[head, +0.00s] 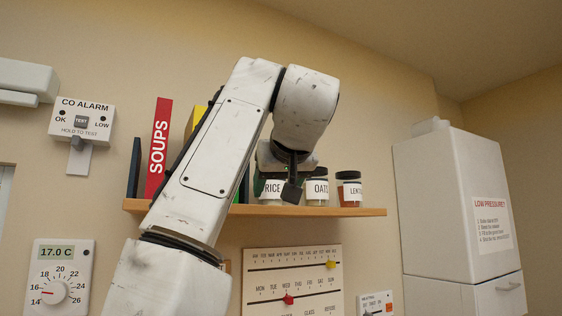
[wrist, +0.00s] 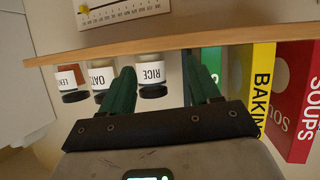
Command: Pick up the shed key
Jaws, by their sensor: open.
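I cannot make out a shed key in either view. In the head view my gripper (head: 291,188) is in front of the shelf, near the RICE jar, partly hidden by my own wrist. In the wrist view, which is upside down, my gripper (wrist: 160,68) shows two dark green fingers spread apart with nothing held between them. The RICE jar (wrist: 151,74) appears between the fingertips, beyond them; I cannot tell how far. My arm hides the middle of the shelf in the head view.
The wooden shelf (head: 340,211) also holds an OATS jar (head: 317,187), a LENTILS jar (head: 349,189), a red SOUPS book (head: 158,147) and a yellow BAKING book (wrist: 257,80). A calendar board (head: 320,282) hangs below. A white cabinet (head: 450,200) stands right.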

